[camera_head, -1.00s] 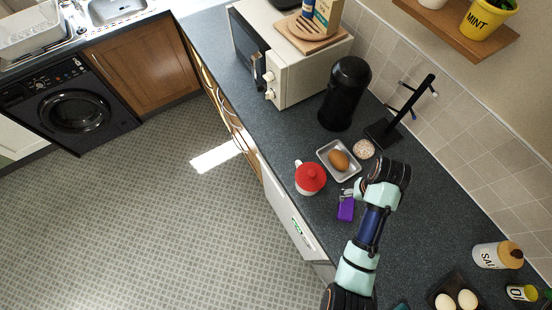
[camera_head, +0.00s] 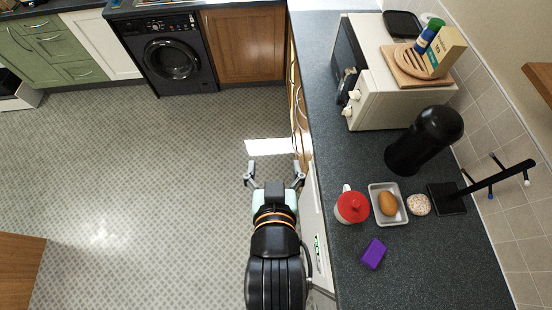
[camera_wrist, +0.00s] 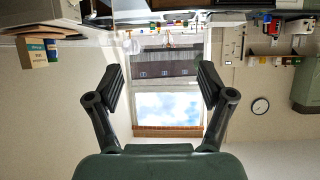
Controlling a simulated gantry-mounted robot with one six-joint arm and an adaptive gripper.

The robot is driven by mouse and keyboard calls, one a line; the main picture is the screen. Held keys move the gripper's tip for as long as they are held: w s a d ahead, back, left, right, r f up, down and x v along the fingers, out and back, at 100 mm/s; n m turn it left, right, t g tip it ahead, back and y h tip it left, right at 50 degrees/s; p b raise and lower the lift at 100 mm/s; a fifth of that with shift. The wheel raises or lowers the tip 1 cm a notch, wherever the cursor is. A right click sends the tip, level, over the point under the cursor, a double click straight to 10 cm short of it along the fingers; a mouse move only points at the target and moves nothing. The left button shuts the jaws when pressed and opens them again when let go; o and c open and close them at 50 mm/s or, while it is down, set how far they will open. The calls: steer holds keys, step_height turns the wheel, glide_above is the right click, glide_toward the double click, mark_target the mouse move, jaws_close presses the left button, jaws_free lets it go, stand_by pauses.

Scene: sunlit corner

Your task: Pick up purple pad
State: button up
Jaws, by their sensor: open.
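The purple pad (camera_head: 374,253) lies on the dark countertop (camera_head: 410,275), below the white tray and the red-lidded jar in the head view. My gripper (camera_head: 274,170) is open and empty. In the head view it appears over the floor, left of the counter's front edge and away from the pad. In the wrist view my gripper (camera_wrist: 163,85) has its two fingers spread wide with nothing between them. The wrist view faces a window and walls, and the pad is not in it.
A red-lidded jar (camera_head: 352,207), a white tray (camera_head: 389,221) holding a brown egg, and a speckled round item (camera_head: 419,204) stand near the pad. A black canister (camera_head: 424,140), a black mug stand (camera_head: 447,199) and a microwave (camera_head: 390,103) are behind.

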step_height(320, 180, up, 10)
steer(key=p, duration=0.9)
steer(key=shift+f, duration=0.25)
steer(key=shift+o, duration=0.5)
steer(key=shift+d+f, duration=0.1)
steer(key=shift+f, duration=0.3)
